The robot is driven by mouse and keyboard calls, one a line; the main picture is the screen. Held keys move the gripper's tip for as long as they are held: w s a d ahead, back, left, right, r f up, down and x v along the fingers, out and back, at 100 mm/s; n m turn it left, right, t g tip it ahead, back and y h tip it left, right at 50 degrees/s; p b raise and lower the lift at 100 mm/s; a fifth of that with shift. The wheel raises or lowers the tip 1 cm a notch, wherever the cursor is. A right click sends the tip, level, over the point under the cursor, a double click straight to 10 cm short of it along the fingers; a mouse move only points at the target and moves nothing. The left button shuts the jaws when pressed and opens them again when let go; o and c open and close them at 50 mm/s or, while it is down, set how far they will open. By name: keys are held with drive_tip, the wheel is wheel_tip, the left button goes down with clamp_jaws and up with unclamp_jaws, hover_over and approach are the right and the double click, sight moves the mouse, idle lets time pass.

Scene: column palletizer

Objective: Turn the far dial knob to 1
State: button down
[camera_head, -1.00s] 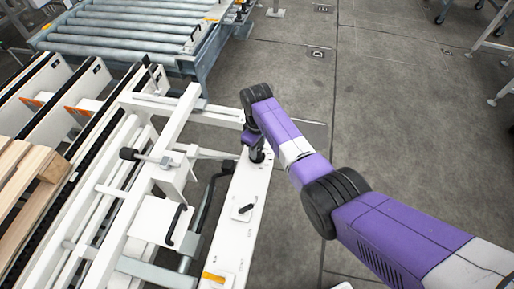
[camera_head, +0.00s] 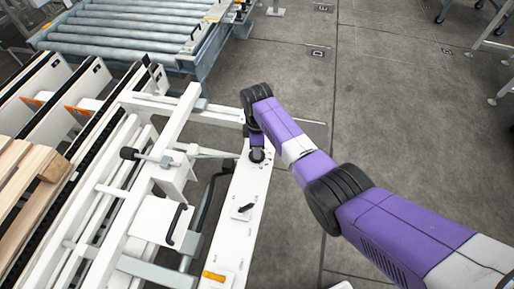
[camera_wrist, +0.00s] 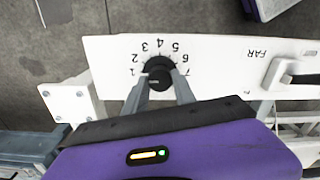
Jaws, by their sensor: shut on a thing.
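The far dial knob (camera_wrist: 159,76) is a round black knob on the white panel (camera_wrist: 225,56), seen in the wrist view. Printed numbers 1 to 7 arc around it, with 1 at its left and 7 at its right. I cannot tell clearly which number it points to. My gripper (camera_wrist: 161,84) has its two grey fingers on either side of the knob, shut on it. In the head view my gripper (camera_head: 257,155) reaches down onto the far end of the panel and hides most of the dial.
A second black knob (camera_head: 243,208) and an orange label (camera_head: 213,276) are nearer on the panel. A black handle (camera_wrist: 290,72) shows beside the FAR lettering. White frame bars and a pallet (camera_head: 25,180) stand left. Open floor (camera_head: 400,120) lies right.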

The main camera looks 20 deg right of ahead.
idle(0.4)
drive_tip(key=c, duration=1)
unclamp_jaws()
drive_tip(key=shift+r, duration=3.95)
